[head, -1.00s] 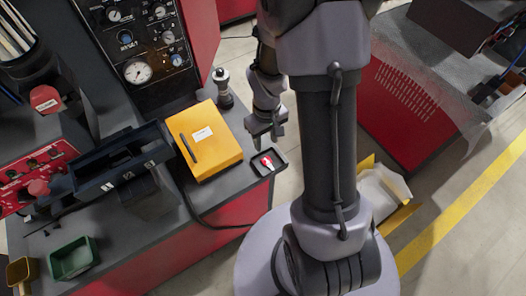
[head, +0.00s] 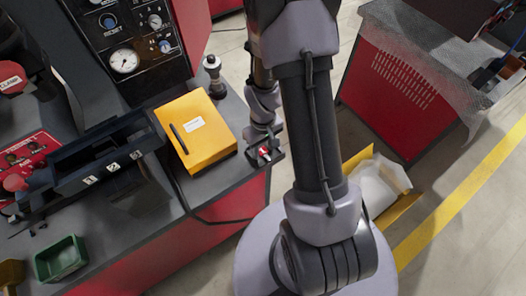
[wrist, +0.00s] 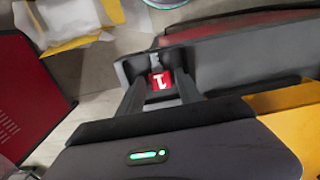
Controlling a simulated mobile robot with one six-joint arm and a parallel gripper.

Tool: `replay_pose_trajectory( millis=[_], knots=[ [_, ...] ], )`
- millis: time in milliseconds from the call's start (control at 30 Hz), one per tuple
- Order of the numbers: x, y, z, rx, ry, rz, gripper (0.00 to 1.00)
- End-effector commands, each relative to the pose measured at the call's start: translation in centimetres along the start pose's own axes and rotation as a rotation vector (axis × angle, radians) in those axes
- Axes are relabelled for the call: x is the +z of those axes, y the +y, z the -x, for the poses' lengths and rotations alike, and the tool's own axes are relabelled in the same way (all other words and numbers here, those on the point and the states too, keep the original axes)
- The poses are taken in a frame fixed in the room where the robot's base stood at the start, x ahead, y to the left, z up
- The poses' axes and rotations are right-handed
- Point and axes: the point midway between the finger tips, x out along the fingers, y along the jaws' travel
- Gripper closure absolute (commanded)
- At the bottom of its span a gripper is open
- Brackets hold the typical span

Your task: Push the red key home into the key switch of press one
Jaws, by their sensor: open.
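In the wrist view the red tag (wrist: 160,81) shows between my two fingers.
A yellow-orange case (head: 205,140) lies just left of the tray. A dark rack (head: 70,180) with numbered labels, a green bin (head: 61,259) and a gauge panel (head: 150,75) are further left. A grey-and-black knobbed post (head: 214,75) stands behind the case.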

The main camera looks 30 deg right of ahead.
Motion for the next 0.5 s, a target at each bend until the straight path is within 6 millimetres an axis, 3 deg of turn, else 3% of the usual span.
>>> replay_pose_trajectory(
  millis=[133,367,500],
  knots=[
    [0.0,0.0,-0.25,0.0,0.0,0.0,0.58],
    [0.0,-0.01,-0.17,0.0,0.0,0.0,1.0],
    [0.0,0.0,-0.17,0.0,0.0,0.0,1.0]
  ],
)
